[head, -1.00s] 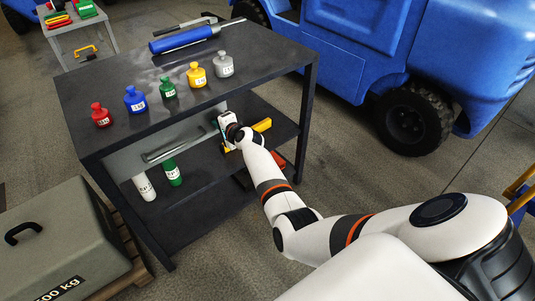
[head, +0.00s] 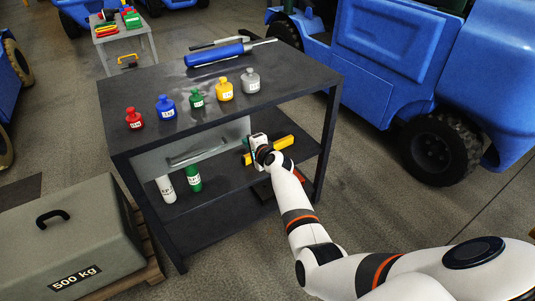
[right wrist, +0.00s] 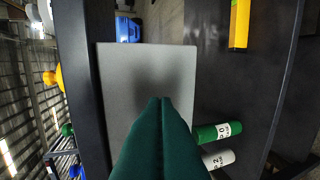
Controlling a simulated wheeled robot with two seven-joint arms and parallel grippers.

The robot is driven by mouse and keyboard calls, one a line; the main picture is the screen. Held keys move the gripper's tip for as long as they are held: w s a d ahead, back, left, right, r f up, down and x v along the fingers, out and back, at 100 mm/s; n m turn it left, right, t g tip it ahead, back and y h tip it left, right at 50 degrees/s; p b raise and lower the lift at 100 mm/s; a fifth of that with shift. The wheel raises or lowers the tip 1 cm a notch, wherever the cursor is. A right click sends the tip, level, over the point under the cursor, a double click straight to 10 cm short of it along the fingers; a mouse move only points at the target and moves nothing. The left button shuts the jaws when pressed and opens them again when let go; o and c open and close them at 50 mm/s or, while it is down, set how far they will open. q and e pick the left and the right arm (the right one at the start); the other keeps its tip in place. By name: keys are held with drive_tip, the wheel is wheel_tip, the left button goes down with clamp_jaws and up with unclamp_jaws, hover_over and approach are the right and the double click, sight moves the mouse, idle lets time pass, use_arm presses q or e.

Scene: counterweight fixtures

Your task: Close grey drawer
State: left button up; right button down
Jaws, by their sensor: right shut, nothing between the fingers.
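The grey drawer (head: 150,164) has a plain front panel with a bar handle (head: 197,155), under the front edge of the dark table's top (head: 200,112). I cannot tell from the head view whether a gap remains behind the panel. My right gripper (head: 252,142) is at the right end of this panel, its tips partly hidden. In the right wrist view the dark green fingers (right wrist: 157,100) are shut and empty, pointing at the bare grey panel (right wrist: 125,75). Contact cannot be made out. The handle is hidden there. My left gripper is not in view.
Several coloured bottle-shaped weights, such as the red one (head: 134,119), and a blue tool (head: 215,55) are on the tabletop. White (head: 166,189) and green (head: 193,178) cylinders and a yellow bar (head: 282,143) are on the shelf below. A 500 kg block (head: 70,225) stands left.

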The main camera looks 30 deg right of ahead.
drive_tip(key=p+v, duration=0.2)
drive_tip(key=v, duration=0.6)
drive_tip(key=s+a+f+n+g, duration=0.25)
drive_tip(key=s+f, duration=0.35)
drive_tip(key=f, duration=0.3)
drive_tip(key=s+a+f+n+g+p, duration=0.15)
drive_tip(key=s+f+n, duration=0.35)
drive_tip(key=f, duration=0.5)
drive_tip(key=s+a+f+n+g, duration=0.2)
drive_tip(key=s+a+f+g, duration=0.1)
drive_tip(key=s+f, duration=0.5)
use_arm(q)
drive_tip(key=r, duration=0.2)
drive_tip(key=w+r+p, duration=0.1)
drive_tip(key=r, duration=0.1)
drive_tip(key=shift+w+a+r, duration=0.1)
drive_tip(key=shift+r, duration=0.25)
use_arm(e)
drive_tip(key=s+f+n+g, duration=0.2)
drive_tip(key=s+f, duration=0.3)
drive_tip(key=s, duration=0.7)
drive_tip(key=s+f+n+g, duration=0.2)
drive_tip(key=s+f+n, duration=0.3)
drive_tip(key=s, duration=0.7)
drive_tip(key=s+f+n+g, duration=0.2)
drive_tip(key=s+f, duration=0.3)
drive_tip(key=s, duration=0.7)
drive_tip(key=shift+s+a+f+n+g+h, duration=0.25)
drive_tip(key=shift+s+f+n+g+h, duration=0.05)
drive_tip(key=shift+n, duration=0.45)
